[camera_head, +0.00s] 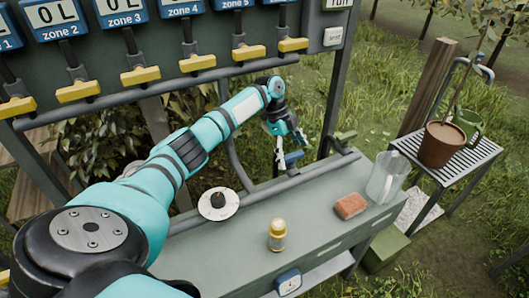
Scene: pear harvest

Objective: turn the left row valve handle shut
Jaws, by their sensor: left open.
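I take the blue one as the left row valve handle. My left gripper (288,146) reaches in from the left and points down at the blue handle. Its fingers are apart, with the handle just at or below the fingertips; I cannot tell whether they touch it. The gripper partly hides the handle's mount. My right gripper is not in view.
Yellow zone handles (140,76) hang in a row under the panel. A slatted stand (470,165) holds a potted plant (441,145).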

